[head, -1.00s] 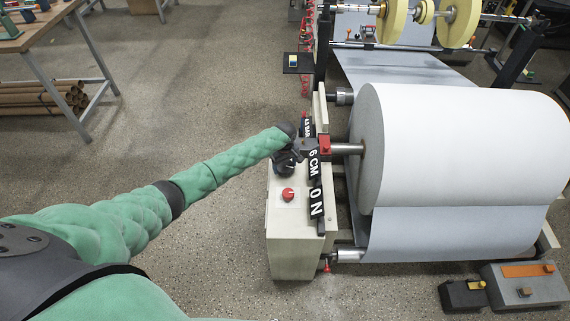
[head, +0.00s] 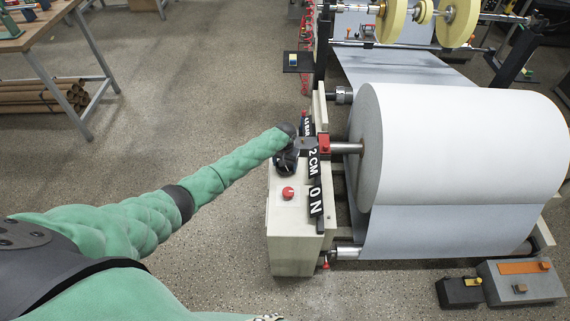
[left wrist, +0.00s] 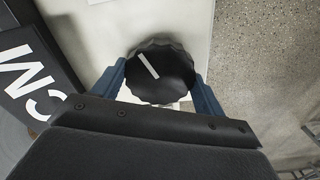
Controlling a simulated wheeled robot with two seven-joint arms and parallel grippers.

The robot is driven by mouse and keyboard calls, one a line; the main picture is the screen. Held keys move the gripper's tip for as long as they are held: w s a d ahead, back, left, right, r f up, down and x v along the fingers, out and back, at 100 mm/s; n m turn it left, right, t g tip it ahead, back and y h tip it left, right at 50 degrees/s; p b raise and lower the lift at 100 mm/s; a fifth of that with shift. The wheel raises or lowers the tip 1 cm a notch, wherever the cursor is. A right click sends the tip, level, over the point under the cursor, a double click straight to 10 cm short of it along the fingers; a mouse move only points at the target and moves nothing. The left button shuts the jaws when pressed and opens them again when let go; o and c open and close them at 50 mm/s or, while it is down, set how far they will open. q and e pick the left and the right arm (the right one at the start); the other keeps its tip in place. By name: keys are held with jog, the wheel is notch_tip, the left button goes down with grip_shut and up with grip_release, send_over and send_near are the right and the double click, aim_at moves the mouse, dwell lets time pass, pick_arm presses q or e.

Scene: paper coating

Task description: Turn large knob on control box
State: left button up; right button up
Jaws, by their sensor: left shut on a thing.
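The control box (head: 298,230) is a pale cream box standing at the left end of the paper machine. The large knob is black and scalloped with a white pointer line; it shows in the left wrist view (left wrist: 160,72). My left gripper (head: 287,160) is over the top of the box, and in the left wrist view its blue fingers (left wrist: 158,85) sit on both sides of the knob, shut on it. The pointer line slants up and to the left there. In the head view the gripper mostly hides the knob. My right gripper is not in view.
A red button (head: 288,193) sits on the box top near the knob. A black label strip (head: 316,200) stands along the box's right side, beside the large white paper roll (head: 460,140). A grey pedal unit (head: 520,285) lies on the floor at right. Open floor lies left of the box.

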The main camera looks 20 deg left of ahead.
pick_arm(q)
jog(key=shift+m, duration=0.7)
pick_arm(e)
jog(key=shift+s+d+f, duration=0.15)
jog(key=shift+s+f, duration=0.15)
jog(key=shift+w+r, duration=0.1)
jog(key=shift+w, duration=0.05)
pick_arm(q)
jog(key=o, duration=1)
jog(key=shift+c, duration=0.2)
jog(key=shift+r, duration=0.1)
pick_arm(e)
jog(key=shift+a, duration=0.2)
pick_arm(q)
jog(key=shift+r, duration=0.2)
jog(key=shift+r+b, duration=0.9)
jog(key=shift+r, duration=2.7)
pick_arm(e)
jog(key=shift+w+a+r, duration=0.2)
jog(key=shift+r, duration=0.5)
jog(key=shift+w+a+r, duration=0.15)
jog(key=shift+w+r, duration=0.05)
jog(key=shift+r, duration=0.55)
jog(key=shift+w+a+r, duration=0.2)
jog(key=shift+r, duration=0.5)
